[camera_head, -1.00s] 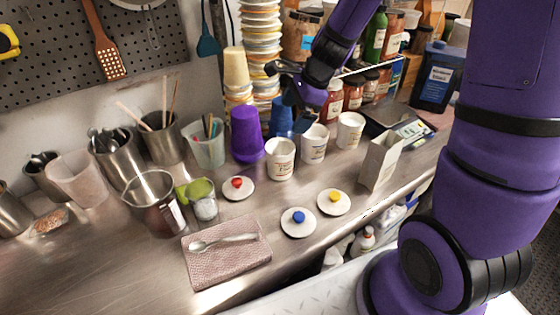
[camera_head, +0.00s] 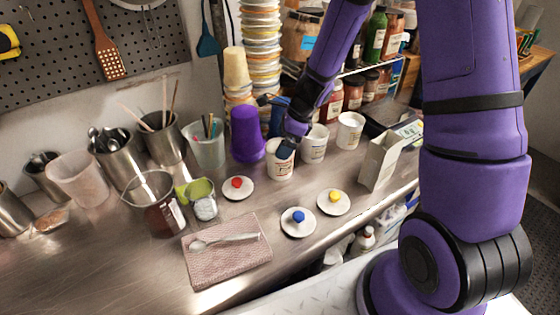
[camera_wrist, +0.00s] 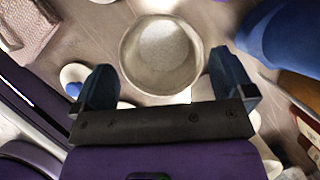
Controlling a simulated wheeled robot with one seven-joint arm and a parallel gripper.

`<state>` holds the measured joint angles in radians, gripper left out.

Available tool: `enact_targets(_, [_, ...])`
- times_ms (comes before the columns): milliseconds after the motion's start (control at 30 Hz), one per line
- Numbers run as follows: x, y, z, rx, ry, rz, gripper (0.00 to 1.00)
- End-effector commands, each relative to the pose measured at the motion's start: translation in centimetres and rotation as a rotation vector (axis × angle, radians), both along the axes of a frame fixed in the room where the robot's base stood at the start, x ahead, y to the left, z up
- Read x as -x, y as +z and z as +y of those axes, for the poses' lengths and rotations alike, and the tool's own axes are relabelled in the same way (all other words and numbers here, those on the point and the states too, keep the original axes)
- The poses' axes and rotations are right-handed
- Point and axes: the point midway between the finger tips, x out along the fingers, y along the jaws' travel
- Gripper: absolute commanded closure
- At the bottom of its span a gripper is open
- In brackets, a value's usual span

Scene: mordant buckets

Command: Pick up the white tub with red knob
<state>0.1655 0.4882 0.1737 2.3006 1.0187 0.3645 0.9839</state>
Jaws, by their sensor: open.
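A white lid with a red knob (camera_head: 238,188) lies flat on the steel counter, apart from any tub. Three white tubs without lids stand in a row: a left tub (camera_head: 279,169), a middle tub (camera_head: 314,150) and a right tub (camera_head: 350,132). My gripper (camera_head: 286,150) is at the left tub's rim in the head view and covers part of its top. In the wrist view, a round open tub (camera_wrist: 162,82) lies ahead between the two fingers of my gripper (camera_wrist: 161,62), which are apart and hold nothing. I cannot tell whether they touch it.
Lids with blue (camera_head: 298,222) and yellow (camera_head: 334,201) knobs lie in front. A purple cup (camera_head: 247,136) stands close behind the left tub. A white carton (camera_head: 379,162) stands at right. A spoon lies on a folded cloth (camera_head: 228,268). Stacked cups (camera_head: 261,50) rise behind.

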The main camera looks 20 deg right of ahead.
Motion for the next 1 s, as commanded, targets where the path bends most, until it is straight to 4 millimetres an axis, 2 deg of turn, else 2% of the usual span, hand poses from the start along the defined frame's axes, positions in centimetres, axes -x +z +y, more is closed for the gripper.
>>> enact_targets(200, [-0.3,-2.5,0.7,-0.002,-0.001,0.005,0.0])
enact_targets(400, [-0.6,-4.2,1.4,-0.001,0.0,0.003,0.0])
enact_targets(733, [-0.7,-4.5,1.6,0.0,0.001,0.0,0.0])
enact_targets(900, [-0.7,-4.5,1.6,0.0,0.001,0.0,0.35])
enact_targets(1000, [-0.7,-4.5,1.6,0.0,0.001,0.0,0.36])
